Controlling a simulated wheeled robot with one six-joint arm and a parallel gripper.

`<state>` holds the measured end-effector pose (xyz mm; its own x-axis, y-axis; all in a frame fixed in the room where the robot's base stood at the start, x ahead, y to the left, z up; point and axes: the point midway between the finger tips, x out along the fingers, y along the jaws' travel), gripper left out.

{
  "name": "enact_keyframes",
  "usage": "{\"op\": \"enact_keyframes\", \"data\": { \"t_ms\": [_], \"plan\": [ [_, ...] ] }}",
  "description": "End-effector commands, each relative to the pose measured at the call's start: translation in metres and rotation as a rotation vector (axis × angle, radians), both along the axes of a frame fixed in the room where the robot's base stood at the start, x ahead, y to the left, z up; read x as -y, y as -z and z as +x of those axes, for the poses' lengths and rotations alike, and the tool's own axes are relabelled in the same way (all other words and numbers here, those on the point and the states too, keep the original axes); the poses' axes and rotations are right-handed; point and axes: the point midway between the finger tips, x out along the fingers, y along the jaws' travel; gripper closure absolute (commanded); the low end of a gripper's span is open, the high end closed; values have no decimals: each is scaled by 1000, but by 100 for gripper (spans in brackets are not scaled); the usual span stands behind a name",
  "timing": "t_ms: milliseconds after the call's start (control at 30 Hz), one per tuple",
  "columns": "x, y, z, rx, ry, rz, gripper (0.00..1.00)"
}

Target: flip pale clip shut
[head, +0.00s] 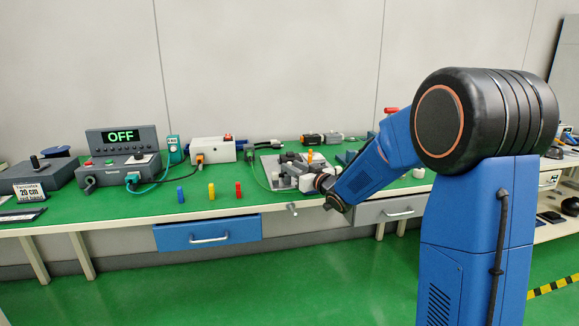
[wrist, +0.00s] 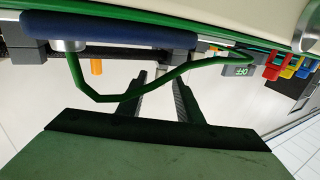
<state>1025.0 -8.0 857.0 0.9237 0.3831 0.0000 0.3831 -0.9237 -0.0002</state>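A grey device (head: 290,165) with dark and white parts and a small upright orange piece (head: 310,155) sits on the green bench. A pale block (head: 305,183) shows at its near right side, but I cannot tell whether it is the pale clip. My arm reaches down to this side of the device, and the fingers are not clear in the head view. In the wrist view my gripper (wrist: 152,76) has two dark fingers apart. A green cable (wrist: 105,98) crosses in front of them. A blue bar (wrist: 120,30) with a silver end spans the top, and the clip cannot be made out.
A control box reading OFF (head: 122,140) stands at left, beside a white box (head: 213,150). Blue, yellow and red pegs (head: 211,190) stand near the front edge. A blue drawer (head: 208,233) is below.

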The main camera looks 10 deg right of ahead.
Motion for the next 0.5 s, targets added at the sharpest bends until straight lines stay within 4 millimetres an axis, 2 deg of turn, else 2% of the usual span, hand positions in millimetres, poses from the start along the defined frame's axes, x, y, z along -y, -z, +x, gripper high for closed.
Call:
{"op": "enact_keyframes", "data": {
  "t_ms": [200,500],
  "plan": [
    [-8,0,20,-1,0,0,68],
    [-10,0,24,0,0,0,68]
  ]
}}
